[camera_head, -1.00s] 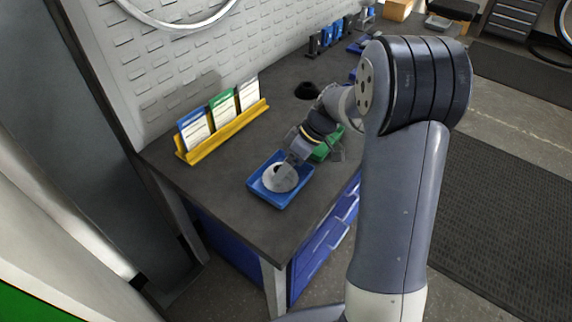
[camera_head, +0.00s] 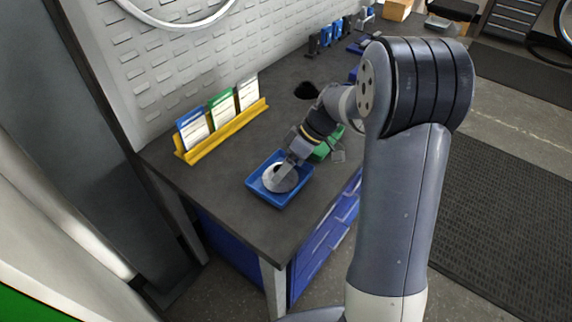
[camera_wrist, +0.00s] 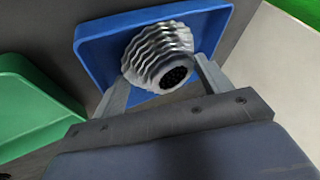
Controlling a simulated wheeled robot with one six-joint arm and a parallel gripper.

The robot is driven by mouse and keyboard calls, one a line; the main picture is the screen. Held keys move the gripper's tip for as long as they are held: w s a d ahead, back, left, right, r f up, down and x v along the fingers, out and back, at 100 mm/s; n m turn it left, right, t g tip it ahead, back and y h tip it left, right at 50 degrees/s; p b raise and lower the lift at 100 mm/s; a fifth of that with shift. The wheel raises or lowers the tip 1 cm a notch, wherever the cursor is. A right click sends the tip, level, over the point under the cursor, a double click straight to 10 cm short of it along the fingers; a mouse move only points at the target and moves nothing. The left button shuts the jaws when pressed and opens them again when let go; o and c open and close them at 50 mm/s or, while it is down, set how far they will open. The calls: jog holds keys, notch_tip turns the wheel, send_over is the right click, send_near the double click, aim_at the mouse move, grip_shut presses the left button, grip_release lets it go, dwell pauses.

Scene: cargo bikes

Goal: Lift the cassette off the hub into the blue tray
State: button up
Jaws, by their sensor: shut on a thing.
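The cassette (camera_head: 279,179) is a silver stack of toothed rings with a dark centre hole. It is in the blue tray (camera_head: 284,201) on the bench; in the wrist view the cassette (camera_wrist: 158,55) shows against the blue tray (camera_wrist: 100,47). My gripper (camera_head: 288,170) reaches down over the tray and is shut on the cassette. In the wrist view my gripper (camera_wrist: 160,85) has one finger on each side of the cassette. I cannot tell whether the cassette touches the tray floor. The hub does not show clearly.
A green tray (camera_head: 325,147) stands just behind the blue tray, partly hidden by my arm; it shows also in the wrist view (camera_wrist: 35,110). A yellow rack (camera_head: 225,131) with cards stands along the wall. The bench front left is clear.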

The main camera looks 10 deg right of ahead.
dwell(0.3)
jog(key=o, duration=1.5)
jog(key=shift+f, duration=0.1)
jog(key=shift+c, duration=0.2)
jog(key=shift+s, duration=0.1)
